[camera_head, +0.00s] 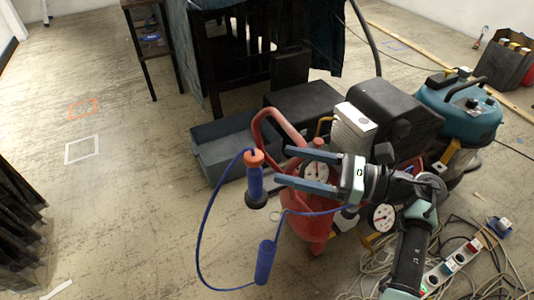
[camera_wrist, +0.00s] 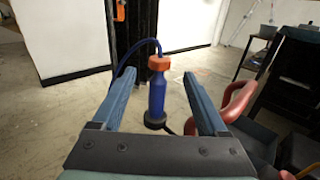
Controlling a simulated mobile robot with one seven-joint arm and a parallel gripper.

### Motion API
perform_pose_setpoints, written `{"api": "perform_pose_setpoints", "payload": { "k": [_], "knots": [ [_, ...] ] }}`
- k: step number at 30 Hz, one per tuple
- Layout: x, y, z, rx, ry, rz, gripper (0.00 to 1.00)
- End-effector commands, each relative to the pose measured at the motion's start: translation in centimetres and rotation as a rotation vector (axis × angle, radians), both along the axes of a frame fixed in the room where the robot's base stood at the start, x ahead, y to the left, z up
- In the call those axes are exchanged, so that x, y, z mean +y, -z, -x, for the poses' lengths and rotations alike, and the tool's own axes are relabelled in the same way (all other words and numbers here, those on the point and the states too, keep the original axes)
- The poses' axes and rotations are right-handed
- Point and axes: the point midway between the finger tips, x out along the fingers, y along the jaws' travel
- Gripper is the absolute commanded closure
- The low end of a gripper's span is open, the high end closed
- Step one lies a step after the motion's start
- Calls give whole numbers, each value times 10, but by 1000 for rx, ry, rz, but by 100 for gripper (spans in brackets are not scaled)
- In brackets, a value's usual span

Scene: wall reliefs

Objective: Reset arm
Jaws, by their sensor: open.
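My gripper (camera_head: 281,166) is open, with its two blue-grey fingers pointing left in the head view. A blue handle with an orange top and dark bottom (camera_head: 255,182) is just beyond the fingertips. In the wrist view this handle (camera_wrist: 157,97) appears upright between the spread fingers (camera_wrist: 159,76), with no finger seen closed on it. A blue cord loops from it, and a second blue handle (camera_head: 266,262) shows lower down. I cannot tell what supports the upper handle.
A red machine frame (camera_head: 267,125) with gauges stands behind and below my gripper. A dark grey open box (camera_head: 225,150), a black case (camera_head: 395,115) and a teal vacuum (camera_head: 460,108) are nearby. Tangled cables and a power strip (camera_head: 450,265) lie at lower right.

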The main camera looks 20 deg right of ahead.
Motion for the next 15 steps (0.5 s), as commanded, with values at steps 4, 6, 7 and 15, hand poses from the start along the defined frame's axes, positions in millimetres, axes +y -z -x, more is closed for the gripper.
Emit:
{"api": "perform_pose_setpoints", "payload": {
  "k": [4,6,7,15],
  "knots": [
    [-11,0,10,1,0,1,24],
    [-13,0,12,0,-1,1,24],
    [-14,0,13,0,-1,1,24],
    [-14,0,13,0,-1,1,24]
  ]
}}
